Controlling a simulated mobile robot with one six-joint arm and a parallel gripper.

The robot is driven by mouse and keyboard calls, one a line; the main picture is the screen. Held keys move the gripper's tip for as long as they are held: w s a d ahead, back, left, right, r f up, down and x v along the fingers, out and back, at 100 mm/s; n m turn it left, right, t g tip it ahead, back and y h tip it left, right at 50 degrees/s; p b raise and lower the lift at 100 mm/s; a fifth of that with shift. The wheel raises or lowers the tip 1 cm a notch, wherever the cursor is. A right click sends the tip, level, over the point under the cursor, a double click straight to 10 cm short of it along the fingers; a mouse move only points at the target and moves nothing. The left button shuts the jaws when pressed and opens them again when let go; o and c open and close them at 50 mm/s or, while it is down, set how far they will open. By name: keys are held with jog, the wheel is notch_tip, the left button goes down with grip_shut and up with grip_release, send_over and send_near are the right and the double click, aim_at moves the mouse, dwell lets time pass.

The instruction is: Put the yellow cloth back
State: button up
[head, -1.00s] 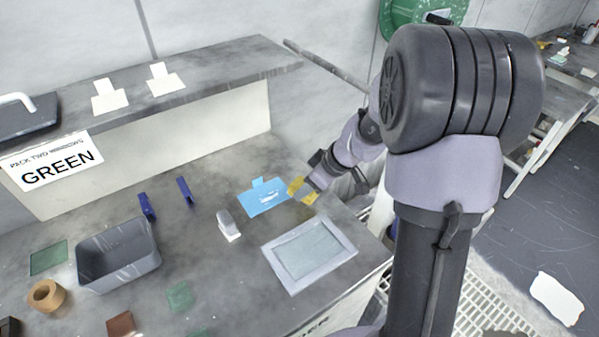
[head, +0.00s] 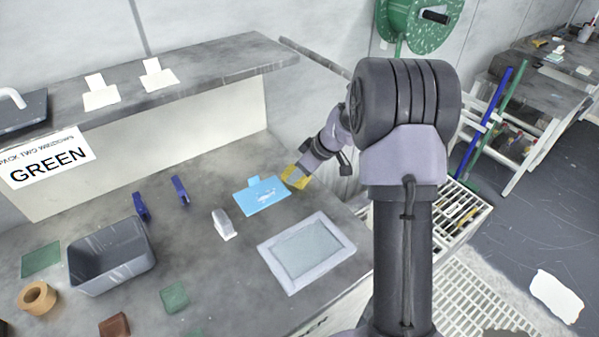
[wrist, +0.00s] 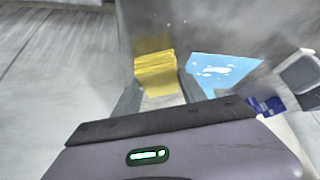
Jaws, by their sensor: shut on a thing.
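The yellow cloth (head: 296,177) is at the end of my arm, just right of the blue sheet. My gripper (head: 301,171) is shut on it. In the wrist view the yellow cloth (wrist: 155,76) sits between the two fingers of my gripper (wrist: 158,92). The blue sheet (head: 262,195) with a tab and a white mark lies flat on the bench, left of the cloth; it also shows in the wrist view (wrist: 222,72). I cannot tell whether the cloth touches the bench.
A framed pane (head: 306,250) lies in front of the blue sheet. A white-and-grey block (head: 224,225), blue clips (head: 180,191) and a grey bin (head: 112,256) stand to the left. A raised shelf (head: 190,75) runs behind. A sign (head: 45,160) reads GREEN.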

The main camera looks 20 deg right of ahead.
jog(key=o, duration=1.5)
jog(key=shift+r+p, duration=0.3)
jog(key=shift+p, duration=0.15)
jog(key=p+v, duration=0.3)
jog(key=v, duration=0.8)
jog(key=s+a+r+m, duration=0.3)
jog(key=s+a+r, duration=0.3)
jog(key=a+r, duration=0.3)
jog(key=s+a+r+m, duration=0.1)
jog(key=s+a+m, duration=0.1)
jog(key=s, duration=0.5)
jog(key=s+a+r+m, duration=0.1)
jog(key=s+a+m, duration=0.2)
jog(key=s, duration=0.4)
jog(key=s+a+r+m+h, duration=0.1)
jog(key=s+a+m, duration=0.2)
jog(key=s+a, duration=0.2)
jog(key=shift+s+r+t, duration=0.15)
jog(key=shift+s+t, duration=0.05)
jog(key=shift+s, duration=0.6)
jog(key=shift+s+r+t, duration=0.15)
jog(key=shift+s+t, duration=0.05)
jog(key=shift+s, duration=0.55)
